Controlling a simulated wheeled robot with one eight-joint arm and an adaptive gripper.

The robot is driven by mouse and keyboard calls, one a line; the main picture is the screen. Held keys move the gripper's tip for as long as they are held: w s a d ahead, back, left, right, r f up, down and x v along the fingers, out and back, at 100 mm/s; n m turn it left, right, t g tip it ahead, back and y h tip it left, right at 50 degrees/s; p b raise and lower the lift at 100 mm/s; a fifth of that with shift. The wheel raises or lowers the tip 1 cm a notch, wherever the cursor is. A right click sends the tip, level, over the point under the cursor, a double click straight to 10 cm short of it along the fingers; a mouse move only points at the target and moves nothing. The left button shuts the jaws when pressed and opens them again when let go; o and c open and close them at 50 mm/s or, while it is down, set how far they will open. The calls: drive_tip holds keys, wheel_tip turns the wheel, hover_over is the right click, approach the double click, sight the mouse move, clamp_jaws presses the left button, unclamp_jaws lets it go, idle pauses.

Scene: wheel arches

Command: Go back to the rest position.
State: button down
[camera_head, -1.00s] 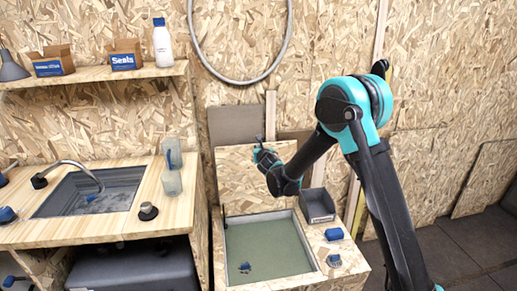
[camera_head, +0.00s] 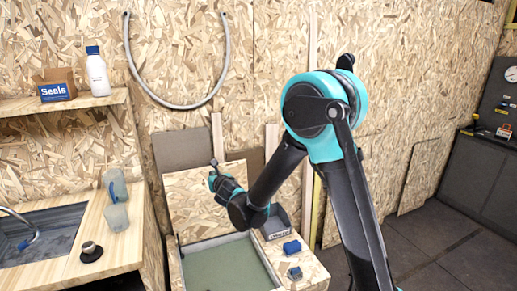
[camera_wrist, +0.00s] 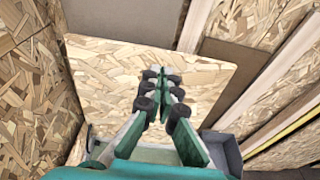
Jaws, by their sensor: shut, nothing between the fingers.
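My gripper (camera_head: 213,172) is at the end of my raised teal and black arm, above the wooden bench with the green-bottomed tray (camera_head: 232,262). In the wrist view my gripper (camera_wrist: 163,78) shows its teal fingers with dark pads drawn together, with nothing between them. It points toward an upright wooden board (camera_wrist: 112,80) behind the tray, and it looks clear of it. My arm hides part of the bench and wall.
A grey bin (camera_head: 277,222) and blue items (camera_head: 291,247) are on the bench's right side. A sink counter (camera_head: 110,245) stands at left, under a shelf (camera_head: 60,106) with a Seals box (camera_head: 57,92) and a white bottle (camera_head: 97,75). Dark floor (camera_head: 440,245) is open at right.

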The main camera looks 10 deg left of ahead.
drive_tip(key=w+d+m+h, duration=0.2)
drive_tip(key=d+m+h, duration=0.3)
drive_tip(key=d+m, duration=1)
drive_tip(key=s+d+f+m+g+h, duration=0.1)
drive_tip(key=s+d+m, duration=0.2)
drive_tip(key=d, duration=0.7)
drive_tip(key=s+d+f+m+g+h, duration=0.1)
drive_tip(key=s+d+m+g+h, duration=0.15)
drive_tip(key=d, duration=0.75)
drive_tip(key=s+d+f+m+g, duration=0.2)
drive_tip(key=s+d+f+m, duration=0.2)
drive_tip(key=s+d+m, duration=0.3)
drive_tip(key=s+d+f+m+g, duration=0.3)
drive_tip(key=s+d+m, duration=0.5)
drive_tip(key=s+m, duration=0.6)
drive_tip(key=shift+s+d+f+y, duration=0.35)
drive_tip(key=shift+s+f, duration=0.35)
drive_tip(key=shift+s, duration=0.55)
